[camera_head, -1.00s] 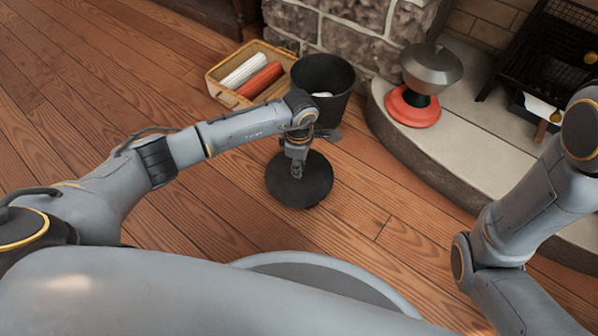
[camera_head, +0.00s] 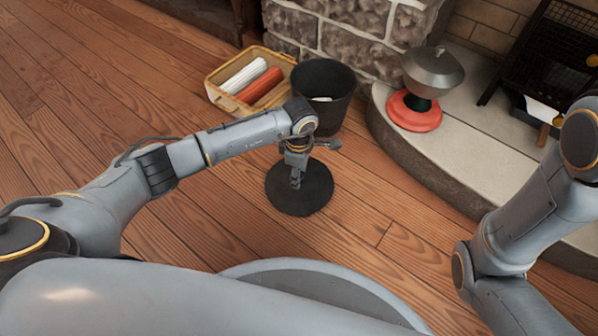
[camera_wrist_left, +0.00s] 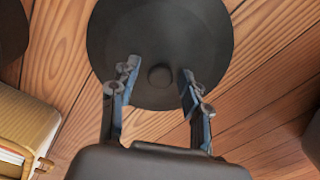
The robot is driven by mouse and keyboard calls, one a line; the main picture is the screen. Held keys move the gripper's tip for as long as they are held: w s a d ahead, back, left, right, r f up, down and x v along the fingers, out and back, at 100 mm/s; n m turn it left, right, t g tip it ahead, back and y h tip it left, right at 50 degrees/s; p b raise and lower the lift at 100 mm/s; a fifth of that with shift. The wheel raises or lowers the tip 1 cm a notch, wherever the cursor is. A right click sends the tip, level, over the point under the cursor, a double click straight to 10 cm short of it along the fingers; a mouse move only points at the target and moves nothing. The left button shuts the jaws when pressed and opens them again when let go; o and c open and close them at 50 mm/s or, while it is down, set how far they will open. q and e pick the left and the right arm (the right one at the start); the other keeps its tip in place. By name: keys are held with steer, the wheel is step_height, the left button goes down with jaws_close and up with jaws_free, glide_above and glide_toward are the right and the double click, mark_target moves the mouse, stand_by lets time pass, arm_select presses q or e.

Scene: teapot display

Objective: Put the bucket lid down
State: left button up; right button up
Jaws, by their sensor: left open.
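The bucket lid (camera_head: 312,202) is a dark round disc lying flat on the wooden floor, in front of the bucket. My left gripper (camera_head: 296,184) is over the lid, pointing down. In the left wrist view its two fingers (camera_wrist_left: 155,78) are apart, one on each side of the knob, with gaps between them and it. The dark bucket (camera_head: 322,90) stands open behind the lid, with something pale inside. My right arm shows at the right, but its gripper is not visible.
A wooden crate (camera_head: 222,101) with white and red rolls stands left of the bucket. A raised stone hearth (camera_head: 437,160) at the right carries a grey lidded pot (camera_head: 433,70) above a red base (camera_head: 414,112). Bare floor lies left and right of the lid.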

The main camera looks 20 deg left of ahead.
arm_select(q)
step_height(320, 180, up, 12)
steer(key=p, duration=0.8)
steer(key=shift+p, duration=0.35)
